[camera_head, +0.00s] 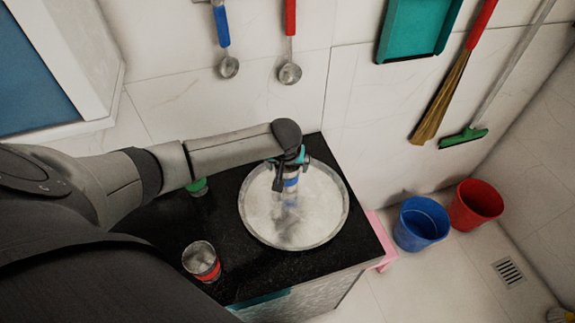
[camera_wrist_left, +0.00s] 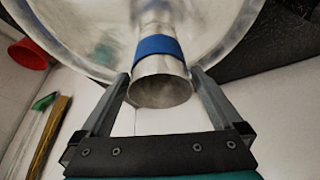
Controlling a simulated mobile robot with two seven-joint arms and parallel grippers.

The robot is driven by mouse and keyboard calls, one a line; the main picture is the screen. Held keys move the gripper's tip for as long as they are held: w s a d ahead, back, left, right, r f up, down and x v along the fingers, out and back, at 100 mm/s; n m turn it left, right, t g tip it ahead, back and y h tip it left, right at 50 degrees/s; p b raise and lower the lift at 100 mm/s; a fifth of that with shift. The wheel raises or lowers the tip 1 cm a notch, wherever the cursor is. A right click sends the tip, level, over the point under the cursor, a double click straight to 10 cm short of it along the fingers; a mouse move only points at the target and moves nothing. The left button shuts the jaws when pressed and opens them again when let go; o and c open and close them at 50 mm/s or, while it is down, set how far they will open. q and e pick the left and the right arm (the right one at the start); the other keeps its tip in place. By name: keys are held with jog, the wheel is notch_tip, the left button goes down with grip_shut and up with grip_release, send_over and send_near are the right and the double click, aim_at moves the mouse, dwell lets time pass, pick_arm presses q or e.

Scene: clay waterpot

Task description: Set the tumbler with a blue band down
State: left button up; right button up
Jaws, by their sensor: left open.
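The tumbler with a blue band (camera_head: 291,183) is a metal cup at the round metal tray (camera_head: 325,215) on the black counter. It also shows in the left wrist view, with its blue band (camera_wrist_left: 158,45) and open mouth facing the camera. It appears to stand upright on the tray; its base is hard to make out. My left gripper (camera_head: 288,176) is over the tray. In the left wrist view its fingers (camera_wrist_left: 160,78) are open, one on each side of the tumbler's rim. My right gripper is not in view.
A tumbler with a red band (camera_head: 201,262) stands at the counter's front left. A green-banded one (camera_head: 198,187) is partly hidden under my left arm. Ladles (camera_head: 290,72) hang on the wall behind. A blue bucket (camera_head: 421,224) and a red bucket (camera_head: 475,205) stand on the floor at right.

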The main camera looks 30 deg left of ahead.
pick_arm(q)
jog(key=shift+r, duration=0.25)
jog(key=p+v, duration=0.3)
jog(key=v, duration=0.8)
jog(key=shift+s+r, duration=0.2)
jog(key=shift+r, duration=0.15)
jog(key=shift+d, duration=0.15)
